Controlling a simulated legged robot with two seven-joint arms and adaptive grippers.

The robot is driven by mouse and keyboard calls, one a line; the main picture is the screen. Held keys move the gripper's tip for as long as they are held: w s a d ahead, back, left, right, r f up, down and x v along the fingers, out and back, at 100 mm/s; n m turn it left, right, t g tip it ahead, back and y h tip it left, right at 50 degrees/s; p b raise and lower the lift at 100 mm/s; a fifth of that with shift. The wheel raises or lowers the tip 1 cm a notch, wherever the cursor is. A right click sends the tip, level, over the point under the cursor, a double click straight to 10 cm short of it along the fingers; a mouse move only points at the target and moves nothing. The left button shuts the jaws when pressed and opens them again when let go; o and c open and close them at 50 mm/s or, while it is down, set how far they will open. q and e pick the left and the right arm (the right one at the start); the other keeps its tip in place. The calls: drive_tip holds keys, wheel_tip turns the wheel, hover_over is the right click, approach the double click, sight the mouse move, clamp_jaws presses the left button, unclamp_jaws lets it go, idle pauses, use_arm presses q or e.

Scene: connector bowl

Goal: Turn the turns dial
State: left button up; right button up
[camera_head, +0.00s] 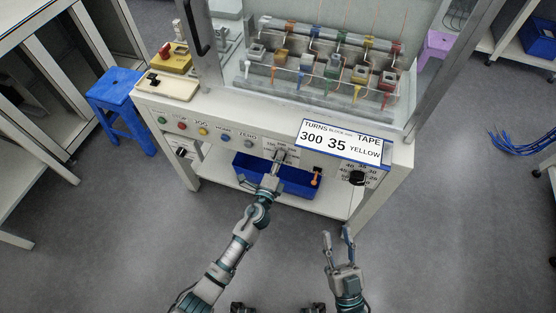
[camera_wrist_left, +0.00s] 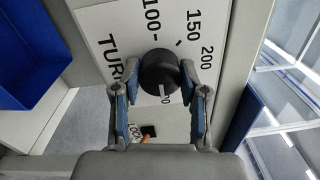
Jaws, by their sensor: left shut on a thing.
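The turns dial (camera_wrist_left: 160,70) is a round black knob on a white plate marked TURNS, 100, 150 and 200 in the left wrist view. My left gripper (camera_head: 278,160) reaches the front panel in the head view and hides most of the dial there. In the left wrist view its two blue-padded fingers (camera_wrist_left: 160,92) stand on either side of the knob, shut on it. My right gripper (camera_head: 339,232) is open and empty, out in front of the machine, away from the panel.
A sign (camera_head: 340,143) reads TURNS 300, 35, TAPE YELLOW. Another black dial (camera_head: 357,178) is to the right. A blue bin (camera_head: 244,168) sits below the panel, behind my left gripper. Coloured buttons (camera_head: 203,132) line the panel's left. A blue stool (camera_head: 117,101) stands left.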

use_arm(q)
drive_tip(key=shift+s+d+f, duration=0.15)
drive_tip(key=shift+s+f, duration=0.05)
drive_tip(key=shift+f, duration=0.25)
drive_tip(key=o, duration=1)
drive_tip(key=shift+o, duration=0.7)
drive_tip(key=shift+w+r, duration=0.1)
drive_tip(key=shift+r, duration=0.1)
drive_tip(key=v, duration=1.2)
